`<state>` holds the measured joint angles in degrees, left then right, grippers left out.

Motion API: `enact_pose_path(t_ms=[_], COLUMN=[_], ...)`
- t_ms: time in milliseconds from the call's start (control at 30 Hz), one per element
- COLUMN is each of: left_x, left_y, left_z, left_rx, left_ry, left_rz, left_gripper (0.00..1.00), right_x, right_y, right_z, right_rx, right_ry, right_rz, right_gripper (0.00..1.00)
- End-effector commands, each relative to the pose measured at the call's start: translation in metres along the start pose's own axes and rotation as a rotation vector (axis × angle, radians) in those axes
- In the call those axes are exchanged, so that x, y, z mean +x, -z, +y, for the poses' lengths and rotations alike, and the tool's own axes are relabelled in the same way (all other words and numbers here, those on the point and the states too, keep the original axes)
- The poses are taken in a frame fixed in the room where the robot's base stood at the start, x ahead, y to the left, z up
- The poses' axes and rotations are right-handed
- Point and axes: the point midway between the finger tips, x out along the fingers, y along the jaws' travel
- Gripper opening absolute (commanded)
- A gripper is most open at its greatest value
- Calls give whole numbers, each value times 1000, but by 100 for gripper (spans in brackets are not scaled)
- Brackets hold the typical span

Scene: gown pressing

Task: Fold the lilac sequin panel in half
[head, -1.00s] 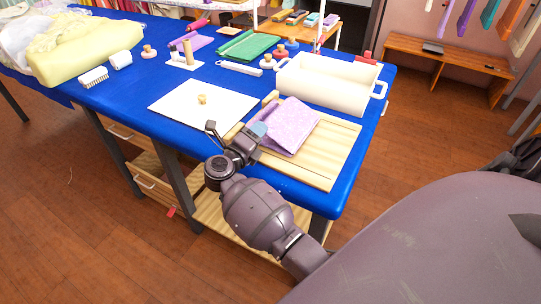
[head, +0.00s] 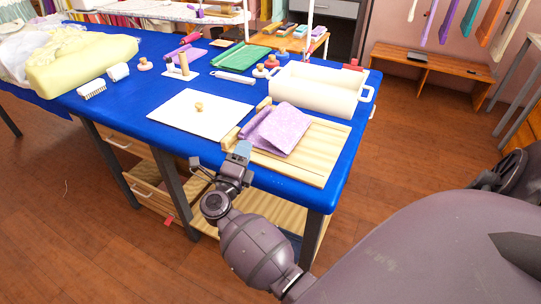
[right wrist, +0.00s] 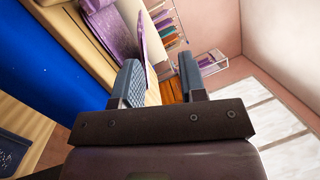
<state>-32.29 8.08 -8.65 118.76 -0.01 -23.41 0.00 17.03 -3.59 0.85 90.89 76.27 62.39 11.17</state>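The lilac sequin panel (head: 287,131) lies on a pale slatted wooden board (head: 318,165) at the table's front right. Its left part is a darker purple flap (head: 257,122), which looks raised and folded over; how flat it lies I cannot tell. In the right wrist view the panel (right wrist: 119,32) shows at the upper left, with a thin purple edge sticking up. My right gripper (head: 220,158) is open and empty, just left of the board's front-left corner and apart from the panel. Its two fingers (right wrist: 160,84) stand apart in the right wrist view. My left gripper is out of view.
A cream roller-like form with handles (head: 315,92) stands behind the board. A white sheet with a small knob (head: 190,118) lies to the left. Green cloth (head: 243,53) and small tools are farther back. Blue table (head: 130,110) is clear at front left.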

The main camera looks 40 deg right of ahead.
Motion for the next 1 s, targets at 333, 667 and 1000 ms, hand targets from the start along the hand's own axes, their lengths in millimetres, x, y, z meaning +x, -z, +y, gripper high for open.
enact_pose_path(t_ms=[333,667,1000], left_x=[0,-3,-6], left_y=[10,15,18], left_z=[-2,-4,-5], left_rx=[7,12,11], left_ry=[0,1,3], left_rz=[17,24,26], left_gripper=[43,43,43], right_x=[-20,-54,-96], right_y=[16,31,56], right_z=[-11,-8,8], right_rx=[-241,-510,-805], right_ry=[143,234,280], right_rz=[-292,-566,-827], right_gripper=[38,38,38])
